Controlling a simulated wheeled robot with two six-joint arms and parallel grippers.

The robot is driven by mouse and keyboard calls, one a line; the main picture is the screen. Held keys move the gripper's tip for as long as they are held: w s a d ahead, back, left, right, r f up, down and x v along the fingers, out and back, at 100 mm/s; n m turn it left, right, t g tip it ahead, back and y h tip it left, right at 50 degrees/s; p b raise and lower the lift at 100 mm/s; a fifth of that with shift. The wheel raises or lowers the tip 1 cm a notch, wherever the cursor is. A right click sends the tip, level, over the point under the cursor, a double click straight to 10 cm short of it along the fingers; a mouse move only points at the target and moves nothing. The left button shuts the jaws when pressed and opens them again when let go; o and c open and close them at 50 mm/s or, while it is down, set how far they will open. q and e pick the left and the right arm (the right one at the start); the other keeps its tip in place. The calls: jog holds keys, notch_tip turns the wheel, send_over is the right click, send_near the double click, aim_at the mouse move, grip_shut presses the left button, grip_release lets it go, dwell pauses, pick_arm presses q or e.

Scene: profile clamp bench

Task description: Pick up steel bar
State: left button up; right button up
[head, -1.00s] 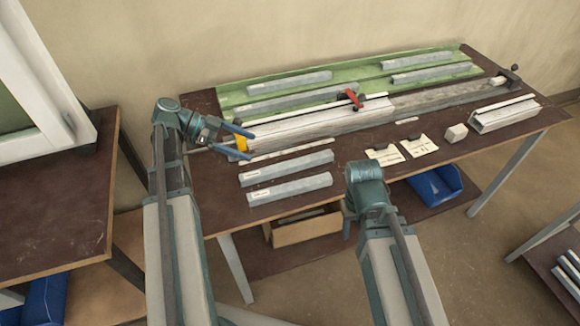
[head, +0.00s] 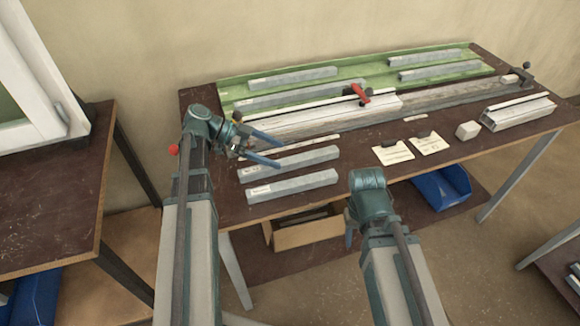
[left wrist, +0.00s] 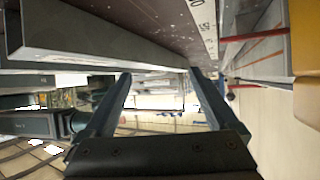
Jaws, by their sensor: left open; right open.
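Two grey steel bars with white labels lie side by side on the brown bench's near left part in the head view: a rear bar (head: 300,161) and a front bar (head: 300,186). My left gripper (head: 280,152) is open and empty, its blue fingers by the rear bar's left half; contact cannot be told. In the left wrist view a large grey bar (left wrist: 95,45) lies just beyond the open fingers (left wrist: 160,88), not between them. My right gripper (head: 350,230) hangs low at the bench's front edge, mostly hidden behind its own wrist.
Several more bars lie on a green tray (head: 350,75) at the back. A clamp with a red lever (head: 361,94) sits on the long pale profile. Paper notes (head: 394,152), a pale block (head: 468,130) and an aluminium profile (head: 520,112) stand right. A blue bin (head: 440,188) is below.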

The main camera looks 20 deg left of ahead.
aim_at(289, 159)
pick_arm(q)
jog(key=shift+d+f, duration=0.1)
jog(key=shift+d, duration=0.1)
jog(key=b+x, duration=0.2)
jog(key=x, duration=0.3)
jog(key=shift+w+d, duration=0.1)
grip_shut()
dwell(0.4)
dwell(1.0)
